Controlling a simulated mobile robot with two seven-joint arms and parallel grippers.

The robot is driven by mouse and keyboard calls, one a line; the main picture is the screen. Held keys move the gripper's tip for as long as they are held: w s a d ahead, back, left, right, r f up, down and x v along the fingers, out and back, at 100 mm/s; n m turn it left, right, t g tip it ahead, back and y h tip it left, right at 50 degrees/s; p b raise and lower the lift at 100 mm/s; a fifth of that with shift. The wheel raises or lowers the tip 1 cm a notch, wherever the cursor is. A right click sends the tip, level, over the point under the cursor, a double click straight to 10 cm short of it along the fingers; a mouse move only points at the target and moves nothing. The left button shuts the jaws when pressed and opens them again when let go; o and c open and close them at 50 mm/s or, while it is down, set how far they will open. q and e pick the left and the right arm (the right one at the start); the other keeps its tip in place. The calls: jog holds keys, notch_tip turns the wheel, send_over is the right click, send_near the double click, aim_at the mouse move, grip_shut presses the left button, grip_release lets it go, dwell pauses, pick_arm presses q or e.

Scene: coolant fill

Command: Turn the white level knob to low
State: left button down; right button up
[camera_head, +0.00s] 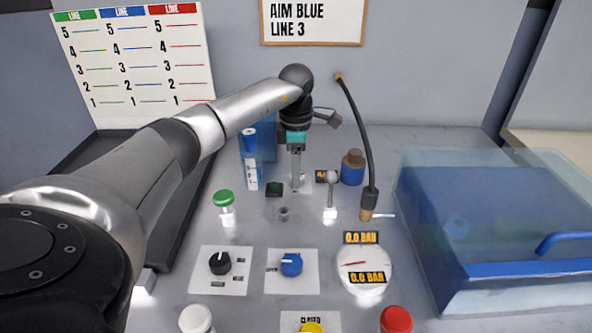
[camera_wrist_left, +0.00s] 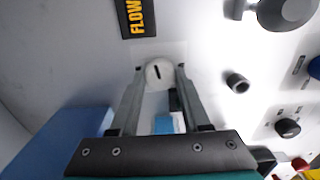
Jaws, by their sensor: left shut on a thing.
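The white level knob (camera_wrist_left: 158,73) is a small round knob with a dark pointer line, seen in the left wrist view on a pale plate. My left gripper (camera_wrist_left: 160,68) is shut on it, with one finger on each side. In the head view my left gripper (camera_head: 296,186) points down at the panel behind the green-capped container, and its fingers hide most of the knob. The knob's level markings cannot be read in either view. My right gripper is not in view.
A black hose (camera_head: 357,130) hangs to the right. Black (camera_head: 220,262) and blue (camera_head: 291,264) knobs sit nearer the front.

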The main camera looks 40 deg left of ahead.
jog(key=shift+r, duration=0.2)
pick_arm(q)
jog(key=shift+r+n+p, duration=0.1)
jog(key=shift+n+p, duration=0.2)
jog(key=shift+p, duration=0.1)
jog(key=shift+n+p, duration=0.5)
jog(key=shift+p, duration=0.05)
jog(key=n+p, duration=0.3)
jog(key=shift+r+n, duration=0.1)
jog(key=shift+n, duration=0.2)
jog(key=n+p, duration=0.2)
jog(key=shift+n, duration=0.3)
jog(key=n+p, duration=0.1)
jog(key=n, duration=0.1)
jog(key=shift+n+p, duration=0.35)
jog(key=shift+n, duration=0.05)
jog(key=shift+n+p, duration=1.3)
jog(key=shift+n, duration=0.9)
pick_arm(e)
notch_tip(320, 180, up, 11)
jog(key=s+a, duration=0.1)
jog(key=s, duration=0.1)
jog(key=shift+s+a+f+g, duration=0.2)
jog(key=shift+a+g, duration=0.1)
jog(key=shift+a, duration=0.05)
